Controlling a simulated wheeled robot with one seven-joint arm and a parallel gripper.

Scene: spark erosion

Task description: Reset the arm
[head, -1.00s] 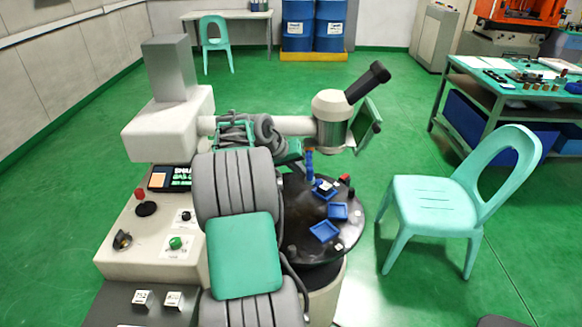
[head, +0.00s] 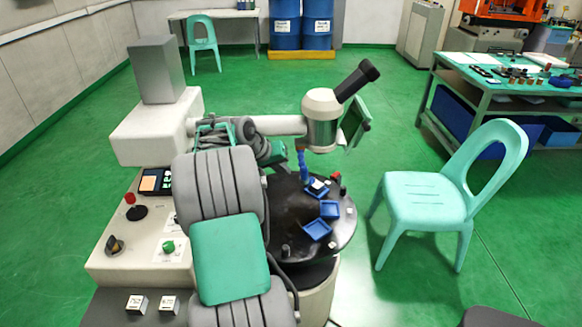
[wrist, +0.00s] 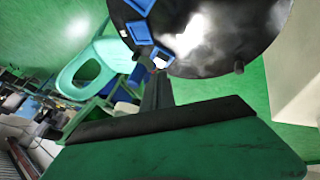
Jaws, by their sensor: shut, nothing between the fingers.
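My arm, in grey and green links, rises through the middle of the head view and bends over in front of the white machine's arm. My gripper shows in the wrist view (wrist: 157,85) as dark fingers closed together, with nothing between them. Beyond its tips is a round black table (wrist: 225,55) with blue trays on it. In the head view my fingertips are not clearly visible. The black table (head: 285,225) there lies right of my arm, under the machine's microscope-like head (head: 322,120).
Blue trays (head: 316,230) and small blocks sit on the black table. A white control console (head: 110,235) with knobs stands at left. A mint chair (head: 425,200) stands right, before a green workbench (head: 480,75). Blue drums (head: 285,25) stand far back. Green floor between is open.

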